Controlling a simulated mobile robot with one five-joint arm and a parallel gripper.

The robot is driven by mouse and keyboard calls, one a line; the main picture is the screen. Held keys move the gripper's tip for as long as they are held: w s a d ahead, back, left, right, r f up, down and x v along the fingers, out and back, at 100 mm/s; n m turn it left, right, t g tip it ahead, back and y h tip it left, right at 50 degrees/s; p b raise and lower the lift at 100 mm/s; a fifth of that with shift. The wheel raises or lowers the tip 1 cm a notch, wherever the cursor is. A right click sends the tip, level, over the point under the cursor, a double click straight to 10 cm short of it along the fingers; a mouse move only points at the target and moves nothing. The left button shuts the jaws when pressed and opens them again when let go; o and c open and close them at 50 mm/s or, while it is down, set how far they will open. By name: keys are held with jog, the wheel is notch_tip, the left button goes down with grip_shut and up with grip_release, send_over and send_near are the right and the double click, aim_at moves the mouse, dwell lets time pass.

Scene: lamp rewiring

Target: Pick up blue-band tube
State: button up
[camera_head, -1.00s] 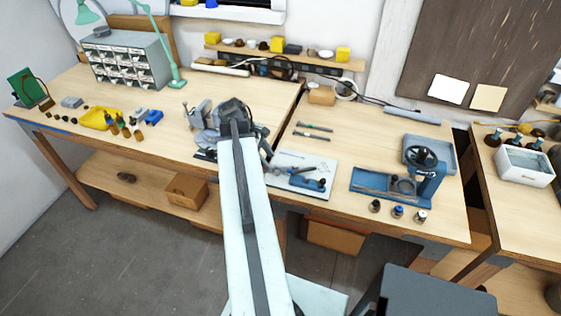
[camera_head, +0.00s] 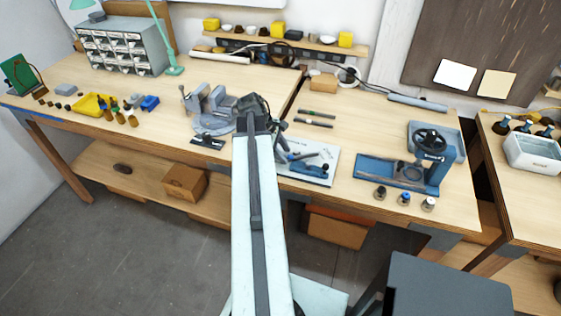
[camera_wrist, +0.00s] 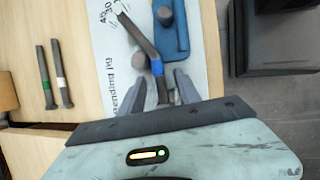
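The blue-band tube (camera_wrist: 156,67) is dark and slightly bent, with a blue band near its middle. It lies over the white bending jig board (camera_wrist: 99,57), beside the jig's blue block (camera_wrist: 171,35). In the head view the tube (camera_head: 303,156) is small and partly lost beside my arm. My gripper (camera_wrist: 158,88) is open in the wrist view, with one grey finger on each side of the tube's near end. I cannot tell whether the fingers touch it. In the head view my wrist hides the board's left part.
Two other tubes, one with a green band (camera_wrist: 47,86) and one with a white band (camera_wrist: 61,73), lie left of the board in the wrist view. A grey vise (camera_head: 212,108) stands left of my arm. A blue press (camera_head: 430,160) stands right of the board.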

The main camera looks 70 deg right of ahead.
jog(key=shift+r, duration=0.1)
grip_shut()
